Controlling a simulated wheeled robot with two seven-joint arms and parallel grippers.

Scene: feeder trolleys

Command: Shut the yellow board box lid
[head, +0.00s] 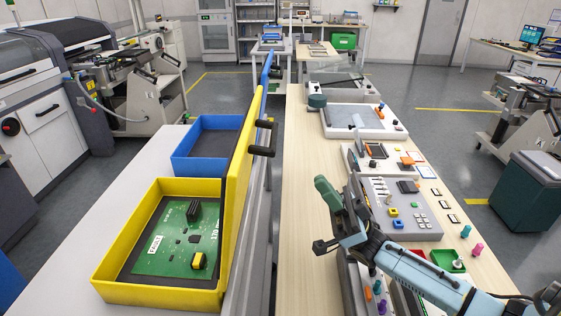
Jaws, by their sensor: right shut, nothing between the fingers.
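The yellow board box (103,277) stands on the white table at the lower left. Its yellow lid (238,165) is open, standing nearly upright along the box's right side. A black handle (261,151) sticks out from the lid's right face. Inside the box a green circuit board (165,255) lies on a dark lining. My right gripper (322,183) is shut and empty, to the right of the lid and clear of it, above the wooden bench. My left gripper is not in view.
Behind the yellow box is a blue box (181,152) with its blue lid (266,73) upright. The wooden bench (303,150) on the right carries grey panels with knobs and a control panel (380,215). A narrow gap separates the table and bench.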

